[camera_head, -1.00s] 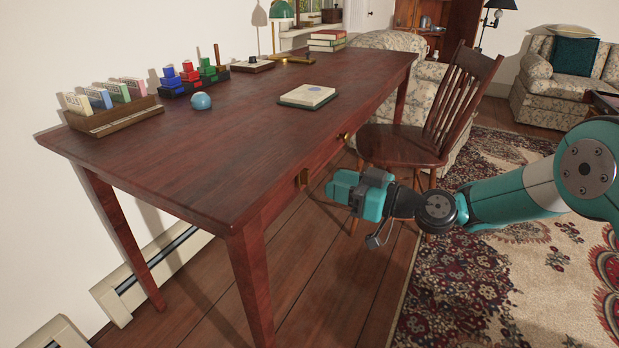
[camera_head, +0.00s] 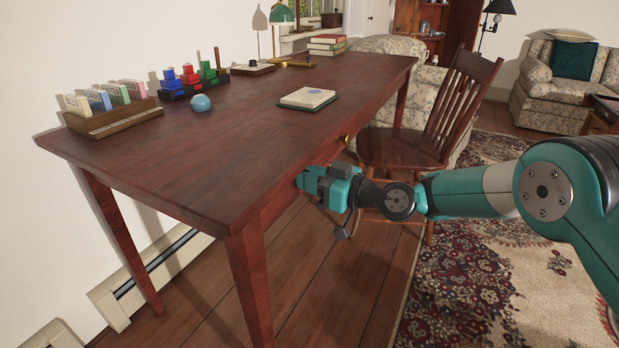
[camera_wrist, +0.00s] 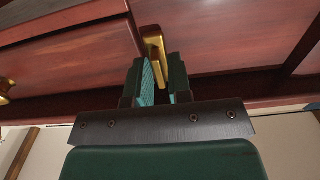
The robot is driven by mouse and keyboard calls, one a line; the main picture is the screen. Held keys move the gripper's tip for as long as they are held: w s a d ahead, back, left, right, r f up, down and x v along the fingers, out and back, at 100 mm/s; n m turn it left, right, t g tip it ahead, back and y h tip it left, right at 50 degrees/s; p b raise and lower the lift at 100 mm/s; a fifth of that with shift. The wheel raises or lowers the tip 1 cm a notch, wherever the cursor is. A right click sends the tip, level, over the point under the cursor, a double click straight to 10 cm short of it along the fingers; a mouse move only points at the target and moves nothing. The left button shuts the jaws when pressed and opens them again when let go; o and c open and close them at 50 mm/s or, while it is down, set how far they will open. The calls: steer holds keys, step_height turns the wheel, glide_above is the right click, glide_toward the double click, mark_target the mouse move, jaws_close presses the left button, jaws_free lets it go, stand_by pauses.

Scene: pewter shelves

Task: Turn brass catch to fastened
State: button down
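The brass catch (camera_wrist: 154,41) is on the dark red wooden front under the desk top. In the wrist view it stands at the tips of my gripper (camera_wrist: 161,66), with its lower end at the gap between the two fingers. The fingers are apart, and I cannot tell whether either touches the brass. In the head view my teal gripper (camera_head: 303,181) is at the desk's front edge and hides the catch.
A brass knob (camera_head: 346,139) sits farther along the desk front. A wooden chair (camera_head: 432,115) stands close beyond my arm. The desk top (camera_head: 240,140) carries a card rack (camera_head: 112,118), a blue ball (camera_head: 201,103) and a book (camera_head: 307,97). The desk leg (camera_head: 252,280) is nearby.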

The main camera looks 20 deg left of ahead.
steer(key=shift+m, duration=0.4)
steer(key=m+p, duration=0.1)
steer(key=m, duration=0.4)
steer(key=m+p, duration=0.2)
steer(key=m, duration=0.4)
steer(key=m+p, duration=0.2)
steer(key=m, duration=0.4)
steer(key=shift+w+f, duration=0.2)
steer(key=shift+w, duration=0.05)
steer(key=shift+m, duration=0.3)
steer(key=c, duration=1.2)
jaws_free()
steer(key=shift+c, duration=0.2)
